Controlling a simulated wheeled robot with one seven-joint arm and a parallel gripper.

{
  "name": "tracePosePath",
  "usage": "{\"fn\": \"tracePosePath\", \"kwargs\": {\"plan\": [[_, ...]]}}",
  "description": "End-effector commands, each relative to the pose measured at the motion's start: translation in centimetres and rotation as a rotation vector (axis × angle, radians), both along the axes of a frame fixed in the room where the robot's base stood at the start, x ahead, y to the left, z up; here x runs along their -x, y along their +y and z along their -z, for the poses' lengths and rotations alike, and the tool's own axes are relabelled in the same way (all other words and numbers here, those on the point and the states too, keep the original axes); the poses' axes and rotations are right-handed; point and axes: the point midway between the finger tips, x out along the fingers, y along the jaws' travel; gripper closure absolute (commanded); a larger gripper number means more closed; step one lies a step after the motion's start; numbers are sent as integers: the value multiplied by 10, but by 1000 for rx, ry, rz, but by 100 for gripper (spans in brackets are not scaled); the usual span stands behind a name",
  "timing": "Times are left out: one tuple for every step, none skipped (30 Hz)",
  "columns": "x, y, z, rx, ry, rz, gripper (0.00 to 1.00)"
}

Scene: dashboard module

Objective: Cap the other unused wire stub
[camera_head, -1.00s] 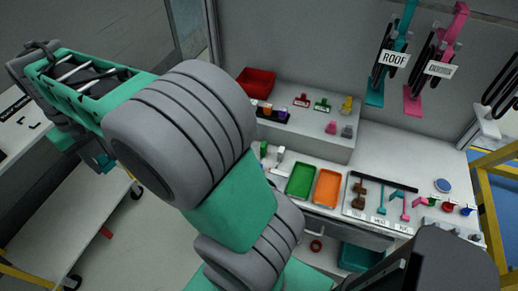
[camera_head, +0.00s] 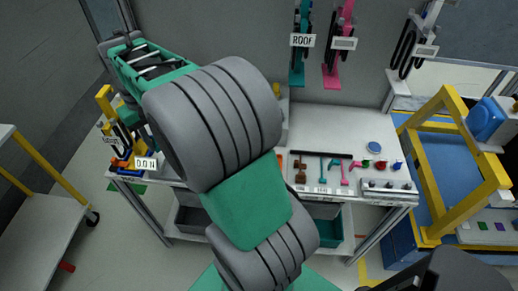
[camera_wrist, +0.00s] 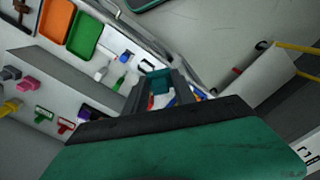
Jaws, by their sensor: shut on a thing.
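My gripper (camera_wrist: 157,84) shows in the wrist view, its two dark fingers shut on a small teal piece (camera_wrist: 156,78). I cannot tell for sure whether this piece is a cap. In the head view my gripper is mostly hidden by my arm at the upper left, close to a yellow hanger (camera_head: 106,102) with dark wire. The unused wire stub cannot be made out in either view. Small red, blue and yellow parts (camera_wrist: 176,99) show just beyond the fingers in the wrist view, partly covered by them.
The worktop (camera_head: 330,125) holds brown, teal and pink tools and coloured knobs (camera_head: 382,164). A yellow frame (camera_head: 440,165) stands at right and a cart (camera_head: 40,220) at left. An orange tray (camera_wrist: 56,17) and green tray (camera_wrist: 86,36) show in the wrist view.

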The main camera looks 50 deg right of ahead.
Motion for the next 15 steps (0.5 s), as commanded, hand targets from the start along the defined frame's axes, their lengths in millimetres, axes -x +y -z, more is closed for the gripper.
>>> {"fn": "tracePosePath", "kwargs": {"plan": [[9, -31, 6, 0, 3, 57, 100], [15, -48, 10, -1, 4, 86, 100], [24, -71, 16, -1, 3, 127, 100], [32, -88, 20, -1, 4, 159, 100], [41, -106, 25, -1, 3, 191, 100], [55, -129, 31, -1, 3, 235, 100], [66, -146, 35, -1, 2, 268, 100], [79, -162, 40, -1, 3, 301, 100], [97, -183, 47, -1, 3, 346, 100], [111, -197, 51, -2, 3, 378, 100], [126, -211, 56, -2, 3, 412, 100], [147, -228, 63, -2, 4, 456, 100], [163, -240, 67, -1, 3, 490, 100], [180, -251, 72, -1, 3, 523, 100], [204, -264, 78, -2, 2, 568, 100]]}}
